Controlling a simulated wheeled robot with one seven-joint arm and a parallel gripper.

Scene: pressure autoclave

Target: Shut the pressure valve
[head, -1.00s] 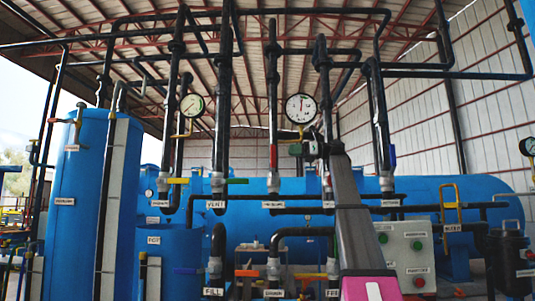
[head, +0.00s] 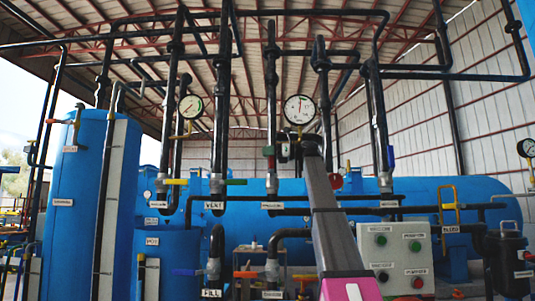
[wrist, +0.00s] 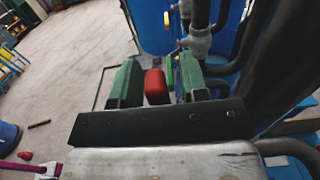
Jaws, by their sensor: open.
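A red valve handle (head: 271,163) hangs on the vertical pipe left of the large white gauge. A small label, too blurred to read surely, sits below on that pipe. My gripper (head: 276,151) is at the handle, reaching in from the right. In the wrist view, its two green fingers are open (wrist: 158,72), with the red handle (wrist: 155,87) between them. Gaps show on both sides of the handle, wider at the right. I cannot tell whether anything touches.
The gauge (head: 299,109) is just above my gripper. Black vertical pipes stand close on both sides. Another red handle (head: 337,181) is to the right. A yellow handle (head: 175,182) and a green handle (head: 237,182) are to the left. A control box (head: 396,257) is lower right.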

